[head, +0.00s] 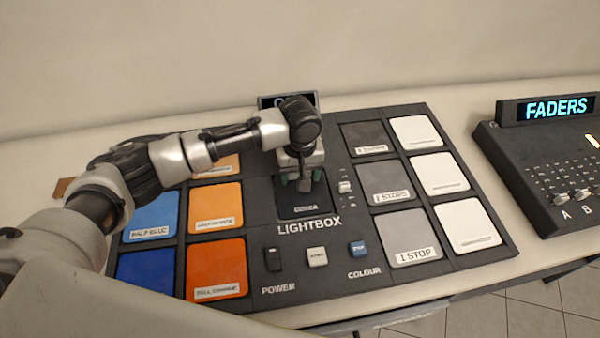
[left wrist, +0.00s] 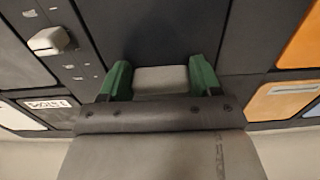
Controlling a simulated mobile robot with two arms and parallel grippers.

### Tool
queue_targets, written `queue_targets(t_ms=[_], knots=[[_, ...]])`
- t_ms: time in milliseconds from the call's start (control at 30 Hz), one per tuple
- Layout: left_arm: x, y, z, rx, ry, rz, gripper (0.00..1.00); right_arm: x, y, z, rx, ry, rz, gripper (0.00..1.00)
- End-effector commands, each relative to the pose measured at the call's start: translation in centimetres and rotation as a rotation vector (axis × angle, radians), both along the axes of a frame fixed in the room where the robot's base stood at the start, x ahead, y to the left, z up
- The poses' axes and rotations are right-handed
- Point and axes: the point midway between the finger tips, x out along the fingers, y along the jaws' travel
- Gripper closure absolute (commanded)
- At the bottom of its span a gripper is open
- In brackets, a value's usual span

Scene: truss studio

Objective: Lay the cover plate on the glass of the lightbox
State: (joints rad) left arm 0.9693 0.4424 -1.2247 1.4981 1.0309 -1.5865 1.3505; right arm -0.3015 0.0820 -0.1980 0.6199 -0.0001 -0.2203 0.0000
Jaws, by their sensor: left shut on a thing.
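The lightbox (head: 330,278) is a wide dark panel on the table, with coloured and grey squares around a central square. A dark cover plate (head: 318,203) with a small, illegible label shows at that central square, under my left gripper (head: 303,183). The gripper points down, its green fingers shut on a grey block, seemingly the plate's grip, which shows in the left wrist view (left wrist: 160,80). The dark plate (left wrist: 165,35) spreads beyond the fingers there. The glass is hidden. I cannot tell whether the plate touches it or hangs just above. My right gripper is not in view.
A slider knob (head: 344,187) stands just right of the central square. Power, white and blue switches (head: 317,257) are in front. A small sign (head: 270,102) stands behind my arm. A fader console (head: 545,170) is at the right, with bare table between.

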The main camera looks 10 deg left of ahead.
Motion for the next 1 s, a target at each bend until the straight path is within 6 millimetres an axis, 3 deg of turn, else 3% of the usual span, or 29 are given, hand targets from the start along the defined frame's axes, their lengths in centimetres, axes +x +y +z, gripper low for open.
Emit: queue_targets(t_ms=[100, 533, 567, 700, 1000], knots=[[0.0, -0.03, -0.9, -0.001, 0.0, -0.001, 0.62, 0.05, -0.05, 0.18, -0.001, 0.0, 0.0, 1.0], [-0.01, -0.09, -1.41, -0.001, -0.001, 0.0, 0.62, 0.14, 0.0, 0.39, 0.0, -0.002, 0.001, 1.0], [0.02, -0.07, -1.42, 0.0, -0.002, 0.0, 0.32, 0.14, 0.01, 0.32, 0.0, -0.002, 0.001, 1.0], [0.0, -0.06, -1.42, 0.0, -0.002, 0.0, 0.11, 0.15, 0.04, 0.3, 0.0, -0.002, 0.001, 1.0], [0.03, -0.04, -1.27, -0.001, -0.003, 0.0, 0.11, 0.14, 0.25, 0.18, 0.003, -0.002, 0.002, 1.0]])
